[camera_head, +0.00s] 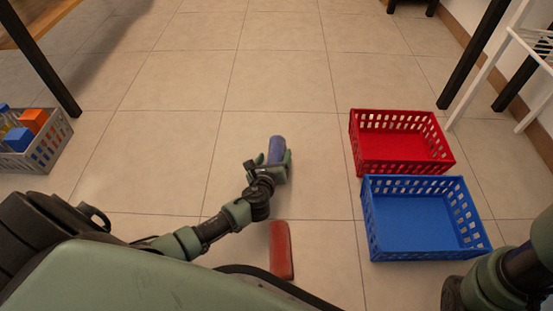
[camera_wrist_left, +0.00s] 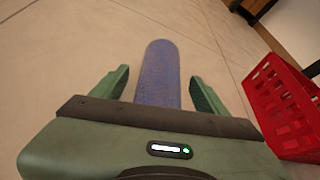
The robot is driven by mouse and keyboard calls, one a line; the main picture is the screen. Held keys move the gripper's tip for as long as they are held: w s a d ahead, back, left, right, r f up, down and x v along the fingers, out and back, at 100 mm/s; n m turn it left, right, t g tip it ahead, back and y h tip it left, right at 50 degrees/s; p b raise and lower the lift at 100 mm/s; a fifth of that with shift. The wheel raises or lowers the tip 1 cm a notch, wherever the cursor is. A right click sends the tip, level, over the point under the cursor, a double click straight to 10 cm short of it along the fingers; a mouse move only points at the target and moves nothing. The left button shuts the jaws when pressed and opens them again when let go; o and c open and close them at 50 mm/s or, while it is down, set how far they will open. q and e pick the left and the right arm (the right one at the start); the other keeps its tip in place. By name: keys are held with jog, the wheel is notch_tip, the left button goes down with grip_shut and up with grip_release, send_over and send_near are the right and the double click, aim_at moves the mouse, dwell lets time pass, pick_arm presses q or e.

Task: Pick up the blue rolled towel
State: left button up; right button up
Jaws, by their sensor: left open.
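The blue rolled towel (camera_head: 276,148) lies on the tiled floor near the middle of the head view. My left gripper (camera_head: 275,158) is at it, with the towel's far end showing beyond the fingers. In the left wrist view the towel (camera_wrist_left: 158,75) lies between the two green fingers of my left gripper (camera_wrist_left: 158,85). The fingers are open, with a gap on each side of the towel. The towel's near end is hidden behind the gripper body. Part of my right arm shows at the lower right of the head view, but its gripper does not.
A red rolled towel (camera_head: 281,250) lies on the floor nearer to me. An empty red basket (camera_head: 400,165) and an empty blue basket (camera_head: 425,245) stand to the right. A grey basket (camera_head: 50,150) with several blocks stands at the left. The floor beyond the towel is clear.

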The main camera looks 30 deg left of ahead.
pick_arm(q)
jog(key=c, duration=1.6)
jog(key=shift+o, duration=0.2)
jog(key=shift+r, duration=0.1)
